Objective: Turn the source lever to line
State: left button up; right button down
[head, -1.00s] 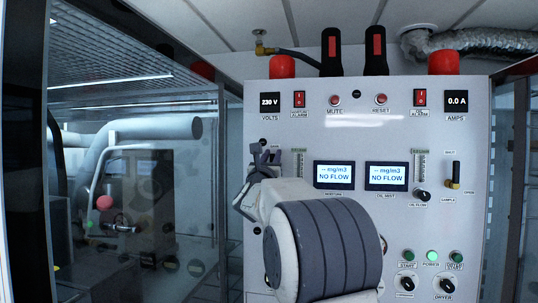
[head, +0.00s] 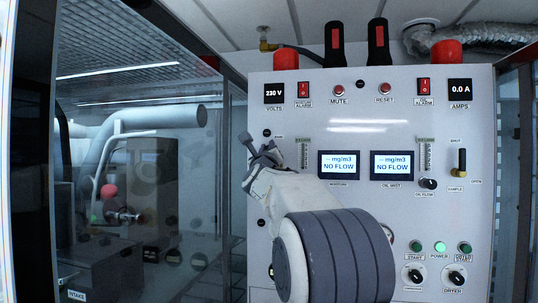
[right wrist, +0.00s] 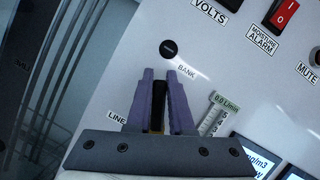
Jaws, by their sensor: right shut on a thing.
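The source lever (right wrist: 157,119) shows in the right wrist view as a narrow dark and brass-coloured piece between the two purple-grey fingers. My right gripper (right wrist: 160,95) is shut on it. A LINE label (right wrist: 117,118) is left of the fingers and a BANK label (right wrist: 187,71) is above and right of them. In the head view my right gripper (head: 262,150) is at the panel's left edge, tilted, and its wrist hides part of the panel. I cannot tell the lever's exact angle there. My left gripper is not in view.
The white panel (head: 340,100) carries two NO FLOW screens (head: 339,164), a sample lever (head: 462,160), red rocker switches and several knobs. A round black fitting (right wrist: 168,49) is just above the fingertips. A glass wall (head: 140,190) stands left of the panel.

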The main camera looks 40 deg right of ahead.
jog(key=w+f+n+y+p, duration=0.1)
jog(key=n+y, duration=0.1)
jog(key=n, duration=0.3)
jog(key=a+f+n+y+p, duration=0.1)
jog(key=f+n+p, duration=0.1)
jog(key=n, duration=0.3)
jog(key=w+a+f+n+g+y+p, duration=0.1)
jog(key=n+y+p, duration=0.1)
jog(key=n, duration=0.3)
jog(key=shift+w+a+f+y, duration=0.25)
jog(key=shift+w+f+y, duration=0.05)
jog(key=shift+w, duration=0.05)
jog(key=shift+f, duration=0.1)
